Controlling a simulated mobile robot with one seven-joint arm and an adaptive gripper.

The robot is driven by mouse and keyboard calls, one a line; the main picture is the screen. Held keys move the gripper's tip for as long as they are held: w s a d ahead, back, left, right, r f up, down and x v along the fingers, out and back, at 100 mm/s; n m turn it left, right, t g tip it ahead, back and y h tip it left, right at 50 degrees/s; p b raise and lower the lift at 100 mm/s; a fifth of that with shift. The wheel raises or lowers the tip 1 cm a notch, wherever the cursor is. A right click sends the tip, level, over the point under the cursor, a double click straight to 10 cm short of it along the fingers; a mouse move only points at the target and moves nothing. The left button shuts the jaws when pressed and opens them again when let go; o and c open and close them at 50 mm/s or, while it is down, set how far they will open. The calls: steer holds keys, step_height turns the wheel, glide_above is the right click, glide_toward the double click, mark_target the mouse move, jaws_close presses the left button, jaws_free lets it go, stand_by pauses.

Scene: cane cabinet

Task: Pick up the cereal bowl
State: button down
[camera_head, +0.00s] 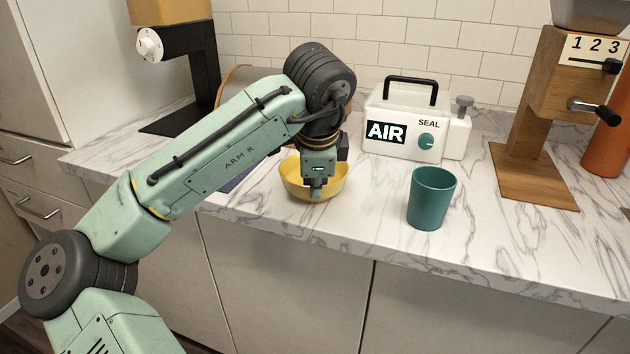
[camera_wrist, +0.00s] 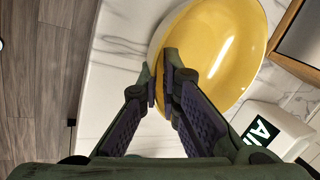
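The yellow cereal bowl (camera_head: 296,185) is on the marble counter near its front edge. It also shows in the wrist view (camera_wrist: 215,50), with a pale rim and glossy yellow inside. My gripper (camera_head: 318,189) points down at the bowl's near side. In the wrist view my gripper (camera_wrist: 160,80) has its fingertips close together with the bowl's rim between them, one finger inside and one outside. The fingers look shut on the rim. The exact contact is partly hidden by the fingers. I cannot tell any lift off the counter.
A teal cup (camera_head: 432,200) stands to the right of the bowl. A white AIR sealer box (camera_head: 405,125) is behind it. A wooden dispenser (camera_head: 535,150) stands at the right, and a black-framed machine (camera_head: 190,75) at the back left. Counter (camera_head: 375,225) is clear between bowl and cup.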

steer(key=shift+r, duration=0.15)
stand_by(0.3)
steer(key=shift+r, duration=0.6)
steer(key=shift+b+v, duration=0.6)
steer(key=shift+v, duration=0.4)
steer(key=s+a+r+b, duration=0.1)
steer(key=s+b, duration=0.1)
steer(key=s, duration=1.3)
steer(key=shift+r, duration=0.35)
